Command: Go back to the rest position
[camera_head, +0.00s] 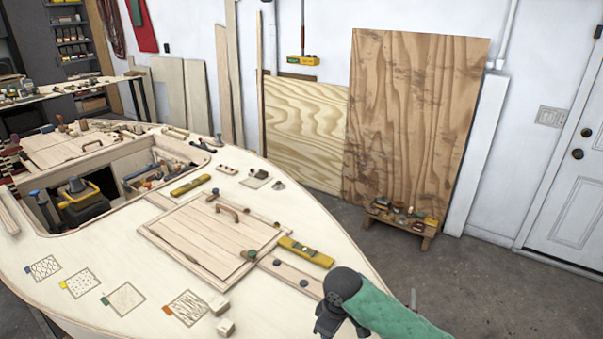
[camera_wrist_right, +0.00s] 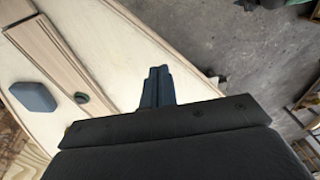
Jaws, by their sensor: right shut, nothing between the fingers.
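My right gripper (camera_head: 326,325) is at the bottom of the head view, above the front right edge of the plywood hull deck (camera_head: 365,268), with my green-sleeved arm coming in from the right. In the right wrist view the fingers of my right gripper (camera_wrist_right: 158,86) are together and empty, with the deck edge and the floor beyond them. My left gripper is not in view.
A yellow level (camera_head: 306,252) and a hatch lid with a handle (camera_head: 213,240) lie on the deck. Bare concrete floor (camera_head: 470,290) lies to the right. A low wooden stool (camera_head: 403,224) stands by the wall.

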